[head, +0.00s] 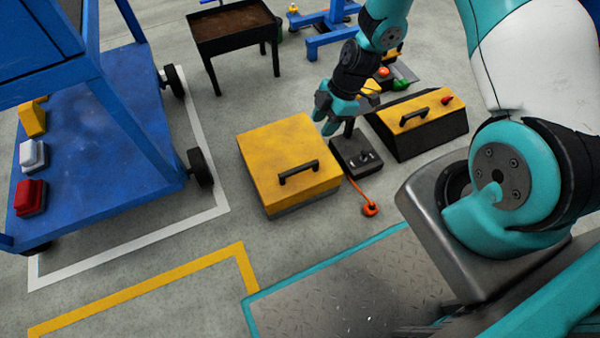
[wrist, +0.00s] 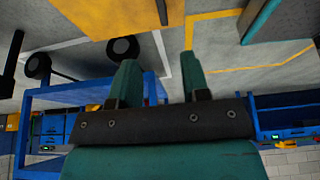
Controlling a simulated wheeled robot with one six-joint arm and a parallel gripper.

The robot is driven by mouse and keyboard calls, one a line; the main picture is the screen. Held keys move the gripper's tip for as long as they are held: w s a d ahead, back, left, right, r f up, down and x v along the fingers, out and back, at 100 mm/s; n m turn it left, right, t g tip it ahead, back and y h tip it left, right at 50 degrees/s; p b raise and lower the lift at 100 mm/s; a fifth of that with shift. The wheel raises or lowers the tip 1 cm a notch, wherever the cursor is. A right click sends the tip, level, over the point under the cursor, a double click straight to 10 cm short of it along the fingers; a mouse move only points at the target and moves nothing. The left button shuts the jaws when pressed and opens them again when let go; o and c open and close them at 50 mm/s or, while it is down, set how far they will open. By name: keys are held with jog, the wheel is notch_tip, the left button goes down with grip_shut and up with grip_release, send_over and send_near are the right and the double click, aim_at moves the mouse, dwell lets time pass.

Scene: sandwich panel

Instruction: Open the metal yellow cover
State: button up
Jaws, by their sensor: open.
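A square yellow metal cover (head: 285,155) with a black bar handle (head: 299,172) tops a low grey box on the floor, in the middle of the head view. It lies flat and looks closed. Its yellow surface also shows at the top of the wrist view (wrist: 100,18), with a dark bar (wrist: 162,10) across it. My gripper (head: 326,124) is open and empty, above and beyond the cover's back right side, apart from the handle. In the wrist view its two teal fingers (wrist: 158,68) stand apart with nothing between them.
A black box with a sloped yellow top (head: 412,112), handle and red knob stands to the right. Between them is a small dark control box (head: 357,153) with an orange cable. A blue wheeled cart (head: 100,130) stands left, a dark metal tray stand (head: 235,30) behind. Floor in front is clear.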

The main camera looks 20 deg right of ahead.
aim_at(298, 168)
jog(key=b+x, duration=0.8)
jog(key=x, duration=0.9)
jog(key=shift+a, duration=0.1)
grip_shut()
